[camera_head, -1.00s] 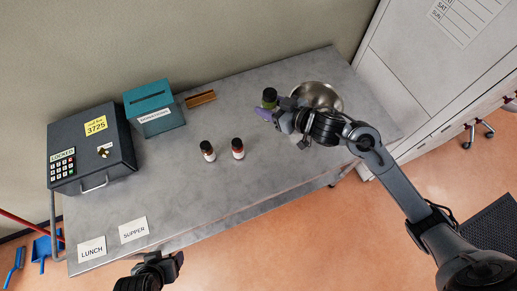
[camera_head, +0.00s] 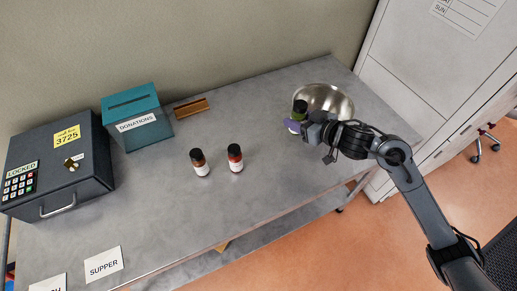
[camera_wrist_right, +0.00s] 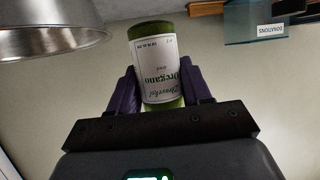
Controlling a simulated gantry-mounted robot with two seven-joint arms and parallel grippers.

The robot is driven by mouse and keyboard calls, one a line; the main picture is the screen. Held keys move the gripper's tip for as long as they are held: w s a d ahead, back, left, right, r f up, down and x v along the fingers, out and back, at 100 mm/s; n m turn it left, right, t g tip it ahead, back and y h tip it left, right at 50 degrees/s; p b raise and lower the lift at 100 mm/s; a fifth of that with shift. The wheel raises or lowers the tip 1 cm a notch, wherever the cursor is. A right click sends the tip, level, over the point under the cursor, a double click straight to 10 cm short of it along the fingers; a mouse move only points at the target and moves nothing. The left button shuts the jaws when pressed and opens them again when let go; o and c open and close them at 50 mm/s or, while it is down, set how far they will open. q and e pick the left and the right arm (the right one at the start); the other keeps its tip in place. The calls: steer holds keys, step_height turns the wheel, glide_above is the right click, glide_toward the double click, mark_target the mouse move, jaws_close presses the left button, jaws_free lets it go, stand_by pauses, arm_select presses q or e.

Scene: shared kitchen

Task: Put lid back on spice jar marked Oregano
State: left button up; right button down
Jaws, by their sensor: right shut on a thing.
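The green spice jar (camera_head: 298,115) has a dark top and stands upright in my right gripper (camera_head: 302,126), just left of a metal bowl. In the right wrist view the jar (camera_wrist_right: 162,70) shows upside down, with a white label reading Oregano, between the two purple fingers of the right gripper (camera_wrist_right: 165,88). Whether its dark top is a lid is too small to tell, and the wrist view hides that end. I cannot tell its height above the table. No separate loose lid shows. My left gripper is out of view.
Two other dark-capped jars stand mid-table, one brown (camera_head: 200,163) and one red (camera_head: 235,158). The metal bowl (camera_head: 340,100) is beside the held jar. A brown wooden holder (camera_head: 191,108), teal donations box (camera_head: 137,115) and grey lockbox (camera_head: 58,165) stand left. The front right table is clear.

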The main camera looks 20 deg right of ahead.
stand_by(0.3)
steer(key=w+a+f+b, duration=0.1)
steer(key=w+a+f, duration=0.1)
steer(key=a, duration=0.1)
steer(key=w+a+f+b, duration=0.1)
steer(key=w+a+f, duration=0.1)
steer(key=a, duration=0.1)
steer(key=w+a+f+b, duration=0.1)
steer(key=w+a+f, duration=0.1)
steer(key=a+f, duration=0.1)
steer(key=shift+w+a+b, duration=0.15)
steer(key=shift+a+b, duration=0.2)
steer(key=shift+a, duration=0.1)
steer(key=shift+f, duration=0.1)
step_height(320, 180, down, 4)
steer(key=shift+r+b, duration=0.2)
steer(key=shift+b, duration=0.55)
steer(key=shift+f, duration=0.1)
steer(key=shift+f, duration=0.1)
steer(key=shift+c, duration=2.4)
jaws_free()
steer(key=shift+f, duration=0.1)
